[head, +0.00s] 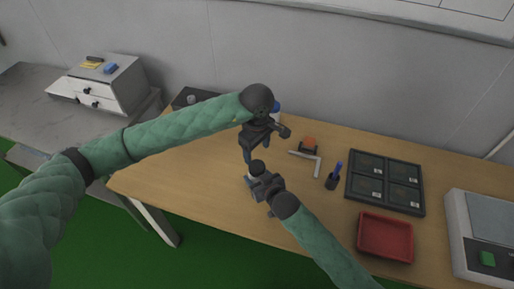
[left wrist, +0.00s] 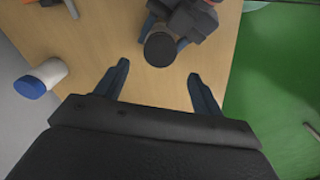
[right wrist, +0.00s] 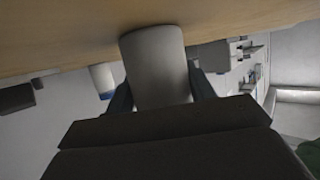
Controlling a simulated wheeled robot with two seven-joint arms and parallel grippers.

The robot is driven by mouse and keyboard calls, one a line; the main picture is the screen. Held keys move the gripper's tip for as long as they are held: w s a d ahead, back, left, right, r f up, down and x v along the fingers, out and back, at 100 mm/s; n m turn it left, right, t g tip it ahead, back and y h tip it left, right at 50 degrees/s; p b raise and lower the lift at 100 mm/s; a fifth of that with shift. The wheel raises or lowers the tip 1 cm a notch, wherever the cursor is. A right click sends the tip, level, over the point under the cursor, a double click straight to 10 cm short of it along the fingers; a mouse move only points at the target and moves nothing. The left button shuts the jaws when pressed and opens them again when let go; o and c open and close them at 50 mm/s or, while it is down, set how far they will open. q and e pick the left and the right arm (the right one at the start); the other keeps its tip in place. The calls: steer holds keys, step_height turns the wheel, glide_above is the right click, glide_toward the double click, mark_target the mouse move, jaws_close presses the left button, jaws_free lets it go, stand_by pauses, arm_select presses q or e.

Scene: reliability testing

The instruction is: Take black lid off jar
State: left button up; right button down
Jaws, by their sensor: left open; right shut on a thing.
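The jar is a pale cylinder (right wrist: 158,62) in the right wrist view, with my right gripper (right wrist: 158,88) shut around its body. Its black lid (left wrist: 160,49) shows from above in the left wrist view and as a dark cap (head: 257,166) in the head view. The lid is on the jar. My left gripper (left wrist: 160,78) is open and empty, its fingers pointing down close to the lid but apart from it. In the head view my left gripper (head: 248,154) is just above and left of the lid. My right gripper's fingers are mostly hidden there.
A white jar with a blue lid (left wrist: 38,80) stands behind my left gripper.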

mark_target(257, 166)
arm_select(q)
steer(key=shift+f, duration=3.85)
steer(key=c, duration=1)
steer(key=shift+n, duration=1.8)
steer(key=o, duration=1.1)
